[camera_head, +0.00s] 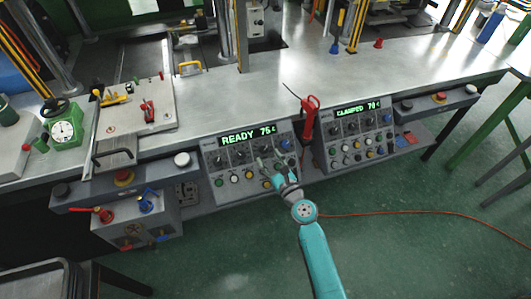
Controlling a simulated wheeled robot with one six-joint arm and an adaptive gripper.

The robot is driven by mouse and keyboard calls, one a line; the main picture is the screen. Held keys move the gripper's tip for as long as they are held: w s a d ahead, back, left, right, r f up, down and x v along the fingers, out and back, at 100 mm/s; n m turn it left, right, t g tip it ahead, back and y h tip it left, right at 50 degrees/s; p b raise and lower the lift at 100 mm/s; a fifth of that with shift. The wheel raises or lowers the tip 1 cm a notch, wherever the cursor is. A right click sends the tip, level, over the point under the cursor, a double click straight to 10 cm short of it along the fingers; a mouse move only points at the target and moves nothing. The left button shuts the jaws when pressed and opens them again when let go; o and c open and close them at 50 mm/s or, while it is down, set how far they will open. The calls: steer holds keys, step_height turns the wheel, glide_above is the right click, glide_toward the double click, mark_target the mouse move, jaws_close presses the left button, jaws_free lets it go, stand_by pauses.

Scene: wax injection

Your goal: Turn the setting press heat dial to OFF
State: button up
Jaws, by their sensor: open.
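The left control panel (213,170) has a green display (248,134) reading "READY 75 c". A row of dark dials runs below it, including one dial (240,157) near the middle and another (221,161) at the left. The right control panel (323,148) has a display (358,107) reading "CLAMPED 70 c" and its own dark dials (336,131). Panel labels are too small to read, so I cannot tell which dial is the heat dial. My gripper (270,164) is open in front of the left panel's right half, partly hiding its dials and buttons. Contact cannot be made out.
A red-handled tool (309,118) stands between the panels. An orange cable (420,213) lies on the open green floor at right.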

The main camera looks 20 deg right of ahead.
mark_target(264, 151)
steer(key=shift+w+a, duration=0.2)
steer(key=shift+w, duration=1.35)
jaws_close()
